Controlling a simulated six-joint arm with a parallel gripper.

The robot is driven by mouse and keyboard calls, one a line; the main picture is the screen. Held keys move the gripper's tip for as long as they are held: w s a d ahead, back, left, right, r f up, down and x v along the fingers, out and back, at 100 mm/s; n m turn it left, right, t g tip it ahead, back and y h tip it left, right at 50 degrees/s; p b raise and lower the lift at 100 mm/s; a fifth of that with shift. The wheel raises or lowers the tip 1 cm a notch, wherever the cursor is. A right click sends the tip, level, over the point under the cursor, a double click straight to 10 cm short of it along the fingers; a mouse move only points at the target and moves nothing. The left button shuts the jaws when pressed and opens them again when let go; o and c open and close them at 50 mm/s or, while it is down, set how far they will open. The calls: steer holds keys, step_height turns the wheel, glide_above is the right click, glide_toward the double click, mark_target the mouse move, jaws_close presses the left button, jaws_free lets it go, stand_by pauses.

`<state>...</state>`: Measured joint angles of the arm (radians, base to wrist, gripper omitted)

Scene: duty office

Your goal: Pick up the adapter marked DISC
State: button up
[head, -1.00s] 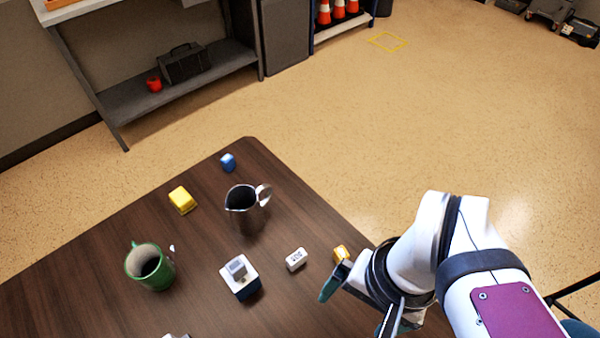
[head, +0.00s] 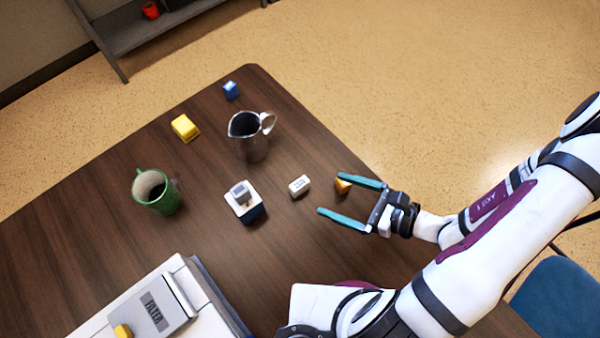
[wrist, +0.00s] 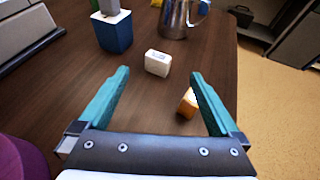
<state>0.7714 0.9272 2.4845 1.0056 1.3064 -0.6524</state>
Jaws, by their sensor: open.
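A small white block (head: 299,186) with dark marking on top lies on the table; the marking is too small to read, so I cannot tell whether it says DISC. It also shows in the wrist view (wrist: 157,63), just beyond the fingertips and roughly centred between them. My gripper (head: 331,195) is open and empty, its teal fingers pointing left toward this block. An orange block (head: 342,186) sits beside the upper finger; in the wrist view (wrist: 186,103) it is partly hidden by the right finger.
A white-and-blue box (head: 246,208) with a grey block on top stands left of the white block. A metal pitcher (head: 250,140), green mug (head: 158,193), yellow block (head: 185,127) and blue block (head: 231,90) stand farther off. A device labelled FILTER (head: 150,310) is at the front left.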

mark_target(302, 184)
steer(key=x, duration=1)
steer(key=shift+a+f, duration=0.3)
steer(key=c, duration=1.4)
